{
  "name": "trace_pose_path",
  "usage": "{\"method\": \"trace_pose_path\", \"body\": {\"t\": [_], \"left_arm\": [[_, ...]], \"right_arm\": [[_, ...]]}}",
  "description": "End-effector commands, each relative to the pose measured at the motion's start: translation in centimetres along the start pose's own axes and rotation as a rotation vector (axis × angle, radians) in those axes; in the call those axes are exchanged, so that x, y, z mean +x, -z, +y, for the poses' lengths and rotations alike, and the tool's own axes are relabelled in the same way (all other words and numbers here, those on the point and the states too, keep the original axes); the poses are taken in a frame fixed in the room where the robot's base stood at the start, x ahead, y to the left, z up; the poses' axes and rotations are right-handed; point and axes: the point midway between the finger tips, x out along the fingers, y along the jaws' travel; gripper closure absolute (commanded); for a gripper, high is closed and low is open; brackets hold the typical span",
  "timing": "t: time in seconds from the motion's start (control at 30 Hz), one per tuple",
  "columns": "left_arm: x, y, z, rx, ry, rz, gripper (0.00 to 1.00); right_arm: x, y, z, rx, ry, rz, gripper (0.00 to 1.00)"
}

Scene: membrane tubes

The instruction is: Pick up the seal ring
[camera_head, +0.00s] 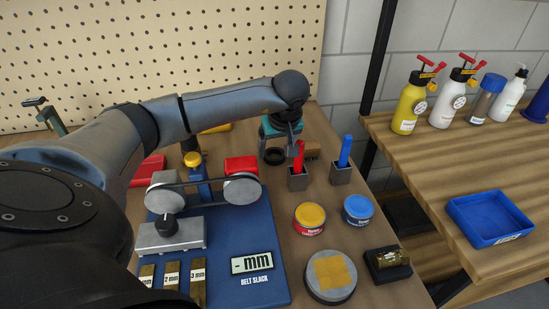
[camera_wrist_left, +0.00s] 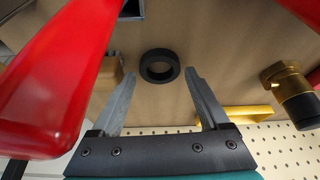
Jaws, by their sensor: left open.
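The seal ring is a small black ring (camera_wrist_left: 147,70) lying flat on the wooden table in the left wrist view. It also shows as a dark ring (camera_head: 274,157) in the head view, below my left gripper (camera_head: 294,146). In the left wrist view my left gripper (camera_wrist_left: 160,75) is open, with one grey finger on each side of the ring's line. The ring appears centred between the fingertips and slightly beyond them. The jaws hold nothing. The height of the fingertips above the ring is hard to tell. My right gripper is not in view.
A red tool (camera_head: 299,156) and a blue tool (camera_head: 345,150) stand in metal holders right of the ring. A wooden block (camera_wrist_left: 108,72) and a brass fitting (camera_wrist_left: 286,86) flank it in the wrist view. A perforated board (camera_head: 200,50) stands behind. A blue belt rig (camera_head: 235,225) lies in front.

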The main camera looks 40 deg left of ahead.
Motion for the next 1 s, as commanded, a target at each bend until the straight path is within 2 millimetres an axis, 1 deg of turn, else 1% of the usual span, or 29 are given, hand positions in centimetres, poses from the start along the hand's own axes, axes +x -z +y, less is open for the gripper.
{"method": "trace_pose_path", "body": {"t": [0.03, 0.13, 0.27, 0.4, 0.47, 0.9, 0.97, 1.0], "left_arm": [[0.9, -0.1, 0.0, -0.001, 0.002, -0.003, 0.21], [1.8, -0.1, 0.0, 0.000, 0.000, -0.001, 0.21], [2.0, 0.0, 0.0, 0.001, -0.001, 0.001, 0.21], [2.0, 0.0, 0.0, 0.000, -0.001, 0.000, 0.21], [2.0, 0.0, 0.0, 0.000, -0.001, 0.000, 0.27], [2.0, 0.0, 0.0, 0.000, -0.001, 0.001, 0.77], [1.9, 0.0, 0.0, 0.000, -0.001, 0.000, 0.83], [1.9, 0.0, 0.0, 0.000, -0.001, 0.001, 0.83]], "right_arm": [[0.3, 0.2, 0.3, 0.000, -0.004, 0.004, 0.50], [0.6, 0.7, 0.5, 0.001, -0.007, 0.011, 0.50], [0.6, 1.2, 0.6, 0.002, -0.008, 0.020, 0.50], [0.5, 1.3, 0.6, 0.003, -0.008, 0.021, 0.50], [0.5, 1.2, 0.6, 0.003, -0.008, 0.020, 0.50], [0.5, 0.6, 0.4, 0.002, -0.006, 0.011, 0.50], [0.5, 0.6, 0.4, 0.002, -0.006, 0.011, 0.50], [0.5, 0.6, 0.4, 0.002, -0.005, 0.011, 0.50]]}}
